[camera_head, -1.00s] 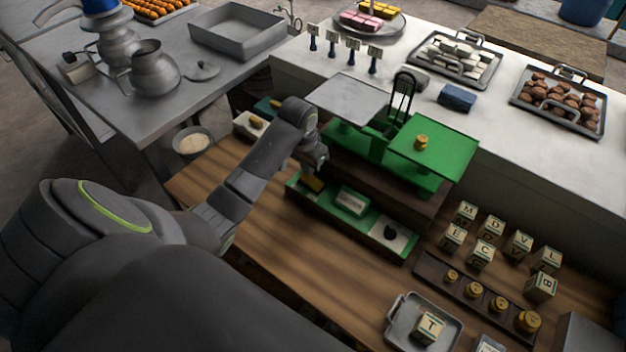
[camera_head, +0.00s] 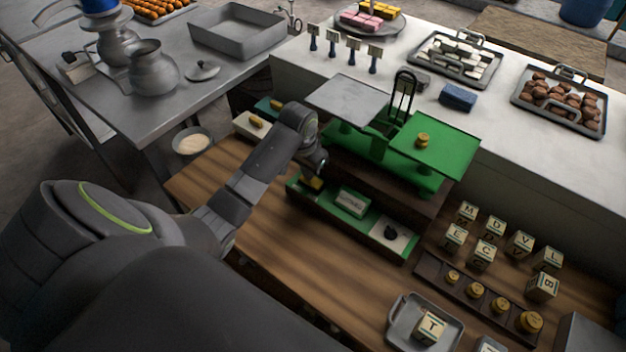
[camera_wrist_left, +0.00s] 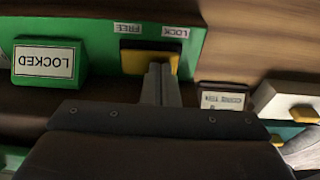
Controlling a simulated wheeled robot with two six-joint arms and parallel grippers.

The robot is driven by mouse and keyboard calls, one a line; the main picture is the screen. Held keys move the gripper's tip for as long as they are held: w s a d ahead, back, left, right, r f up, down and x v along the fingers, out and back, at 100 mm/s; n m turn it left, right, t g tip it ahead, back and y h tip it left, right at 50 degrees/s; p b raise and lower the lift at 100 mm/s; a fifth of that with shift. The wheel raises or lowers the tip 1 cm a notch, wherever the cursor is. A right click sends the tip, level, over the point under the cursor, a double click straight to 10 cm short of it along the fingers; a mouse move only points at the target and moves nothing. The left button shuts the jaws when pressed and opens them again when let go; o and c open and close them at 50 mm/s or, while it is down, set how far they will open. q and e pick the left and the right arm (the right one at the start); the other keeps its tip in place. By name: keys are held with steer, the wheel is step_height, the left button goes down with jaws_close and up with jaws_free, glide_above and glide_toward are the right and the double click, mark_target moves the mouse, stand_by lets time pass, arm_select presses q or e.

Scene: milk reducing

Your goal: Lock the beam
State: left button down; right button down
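The green balance scale (camera_head: 385,135) stands on a dark base, with a grey plate (camera_head: 350,100) on its left and a green pan (camera_head: 435,150) carrying a brass weight (camera_head: 422,140). On the green front strip is a yellow slider (camera_wrist_left: 140,62); the head view shows part of it (camera_head: 313,184). It lies below the FREE label (camera_wrist_left: 127,28) and LOCK label (camera_wrist_left: 175,32), upside down in the wrist view. A sign (camera_wrist_left: 43,62) reads LOCKED. My left gripper (camera_wrist_left: 160,72) has its fingers together, tips at the slider's near edge; contact is unclear. The right gripper is not in view.
Letter cubes (camera_head: 485,252), a brass weight rack (camera_head: 470,292) and a grey tray (camera_head: 397,322) stand at the right. The front wooden table is mostly clear.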

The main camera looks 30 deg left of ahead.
arm_select(q)
step_height(320, 180, up, 2)
steer(key=shift+r+p, duration=0.15)
steer(key=shift+p, duration=0.9)
step_height(320, 180, up, 5)
steer(key=shift+f, duration=0.2)
